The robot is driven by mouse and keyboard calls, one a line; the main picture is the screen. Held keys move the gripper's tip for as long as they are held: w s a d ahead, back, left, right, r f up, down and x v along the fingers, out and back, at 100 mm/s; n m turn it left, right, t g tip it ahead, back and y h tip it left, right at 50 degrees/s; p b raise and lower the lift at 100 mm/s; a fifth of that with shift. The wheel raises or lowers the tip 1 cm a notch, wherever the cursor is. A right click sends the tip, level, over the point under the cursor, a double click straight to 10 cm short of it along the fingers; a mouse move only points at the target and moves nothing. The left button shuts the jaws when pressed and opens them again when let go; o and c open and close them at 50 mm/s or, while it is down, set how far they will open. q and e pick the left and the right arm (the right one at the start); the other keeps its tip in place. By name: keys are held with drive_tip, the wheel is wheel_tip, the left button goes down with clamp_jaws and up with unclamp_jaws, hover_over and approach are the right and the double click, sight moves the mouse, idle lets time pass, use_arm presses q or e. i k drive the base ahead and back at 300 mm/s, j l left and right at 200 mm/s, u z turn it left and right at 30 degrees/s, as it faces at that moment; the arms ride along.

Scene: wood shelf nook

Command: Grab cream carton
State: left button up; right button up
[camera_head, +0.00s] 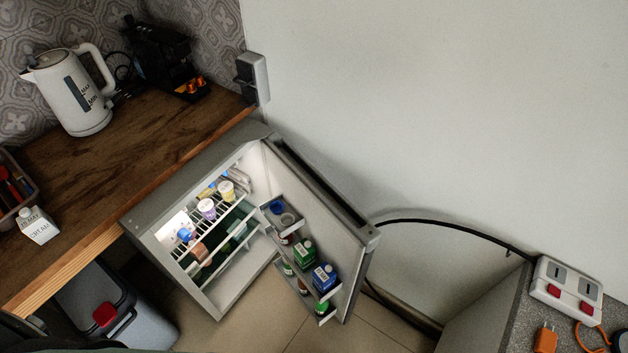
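A small white carton (37,226) with dark lettering that looks like "CREAM" stands on the wooden counter at the left, near the counter's front edge. It is beside a grey bin of dark and red items and partly overlaps it in the view. Nothing is touching the carton from my side. Neither my left nor my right gripper shows in the head view.
A white kettle (75,92) and black coffee machine (160,60) stand farther back on the wooden counter (110,165). A small fridge (190,187) stands open, its door (345,240) swung right. A grey trash bin (140,322) stands below the counter.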

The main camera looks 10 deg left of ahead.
sight(33, 222)
drive_tip(key=u, duration=2.25)
